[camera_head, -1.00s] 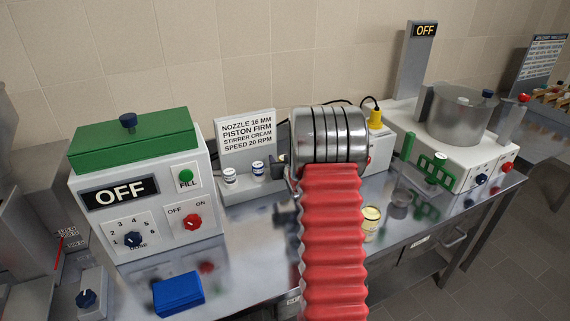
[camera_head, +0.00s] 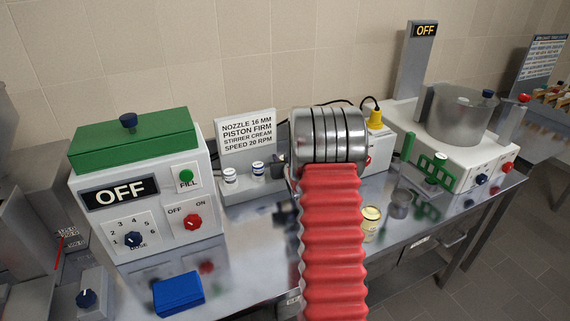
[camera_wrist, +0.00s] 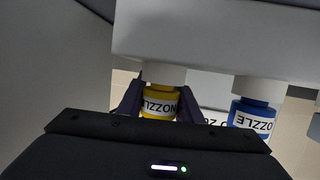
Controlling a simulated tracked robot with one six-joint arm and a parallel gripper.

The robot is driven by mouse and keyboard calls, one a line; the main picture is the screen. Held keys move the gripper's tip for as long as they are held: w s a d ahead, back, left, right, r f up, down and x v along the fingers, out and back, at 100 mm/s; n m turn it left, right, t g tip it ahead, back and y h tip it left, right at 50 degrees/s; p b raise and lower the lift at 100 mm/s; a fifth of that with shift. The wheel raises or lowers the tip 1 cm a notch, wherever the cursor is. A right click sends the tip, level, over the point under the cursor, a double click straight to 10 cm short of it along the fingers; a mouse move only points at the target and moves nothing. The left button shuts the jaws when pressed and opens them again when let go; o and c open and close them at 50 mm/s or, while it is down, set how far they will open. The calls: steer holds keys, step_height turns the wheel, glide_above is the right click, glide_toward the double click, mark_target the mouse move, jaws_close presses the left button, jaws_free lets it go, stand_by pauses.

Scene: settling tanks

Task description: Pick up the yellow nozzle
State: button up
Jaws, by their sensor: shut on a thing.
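The yellow nozzle (camera_wrist: 159,103), with a white label reading NOZZLE, is between the two dark fingers of my gripper (camera_wrist: 152,104) in the wrist view. The fingers are shut on it, one at each side. Its upper end meets a pale collar under the light grey rack (camera_wrist: 215,35). In the head view the yellow nozzle is hidden behind my red-sleeved arm, and only a dark edge of my gripper (camera_head: 279,164) shows beside the rack (camera_head: 243,188).
A blue nozzle (camera_wrist: 250,114) sits close to the right of my gripper in the wrist view. The green-lidded machine (camera_head: 143,190) is left of the rack.

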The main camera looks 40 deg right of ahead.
steer(key=c, duration=0.5)
steer(key=shift+o, duration=0.2)
step_height(320, 180, up, 28)
stand_by(0.8)
stand_by(0.6)
